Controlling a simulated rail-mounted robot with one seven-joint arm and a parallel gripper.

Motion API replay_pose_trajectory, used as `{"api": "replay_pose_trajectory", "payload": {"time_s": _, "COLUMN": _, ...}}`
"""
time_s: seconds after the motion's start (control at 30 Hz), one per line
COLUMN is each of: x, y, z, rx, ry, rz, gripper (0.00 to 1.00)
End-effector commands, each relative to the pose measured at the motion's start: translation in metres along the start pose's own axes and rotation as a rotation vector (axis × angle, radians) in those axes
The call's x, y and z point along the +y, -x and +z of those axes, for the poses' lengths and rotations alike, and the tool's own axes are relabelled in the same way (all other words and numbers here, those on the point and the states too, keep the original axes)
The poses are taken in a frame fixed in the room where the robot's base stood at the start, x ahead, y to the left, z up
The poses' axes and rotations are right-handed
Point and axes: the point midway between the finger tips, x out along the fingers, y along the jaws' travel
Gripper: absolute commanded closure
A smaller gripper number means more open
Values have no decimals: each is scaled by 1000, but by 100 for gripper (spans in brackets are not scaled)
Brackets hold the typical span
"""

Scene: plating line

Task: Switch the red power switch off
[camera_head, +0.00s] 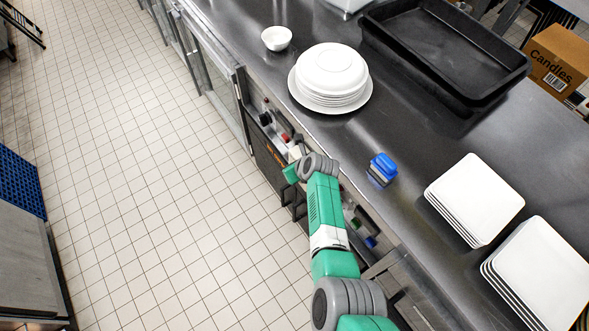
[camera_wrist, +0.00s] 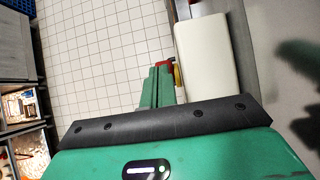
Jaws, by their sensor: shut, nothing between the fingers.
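A small red part (camera_head: 286,137), which looks like the red power switch, sits on the counter's front panel just beyond my gripper in the head view. In the wrist view a red part (camera_wrist: 165,63) shows right at the tips of my fingers; contact cannot be told. My gripper (camera_wrist: 156,84) is shut and empty, its green fingers together. In the head view my arm's end is beside the counter front, and the fingertips are hard to make out. The switch's position, on or off, is too small to read.
A white box-like part (camera_wrist: 205,55) and a yellow part (camera_wrist: 178,76) are close right of my fingers. Black knobs (camera_head: 265,118) lie farther along the panel. The counter holds stacked plates (camera_head: 331,75), a bowl (camera_head: 277,38) and blue-topped sponges (camera_head: 383,167). The tiled floor is clear.

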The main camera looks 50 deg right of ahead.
Motion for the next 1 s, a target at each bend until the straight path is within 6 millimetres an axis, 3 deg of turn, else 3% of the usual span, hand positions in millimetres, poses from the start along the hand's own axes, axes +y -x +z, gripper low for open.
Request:
{"api": "replay_pose_trajectory", "payload": {"time_s": 0.1, "x": 1, "y": 21, "z": 27, "rx": -2, "ry": 2, "rz": 2, "gripper": 100}}
{"api": "replay_pose_trajectory", "payload": {"time_s": 0.3, "x": 3, "y": 37, "z": 52, "rx": -2, "ry": 3, "rz": 3, "gripper": 100}}
{"api": "replay_pose_trajectory", "payload": {"time_s": 0.9, "x": 2, "y": 36, "z": 54, "rx": -1, "ry": 4, "rz": 2, "gripper": 100}}
{"api": "replay_pose_trajectory", "payload": {"time_s": 1.0, "x": 1, "y": 43, "z": 69, "rx": -25, "ry": 79, "rz": -19, "gripper": 100}}
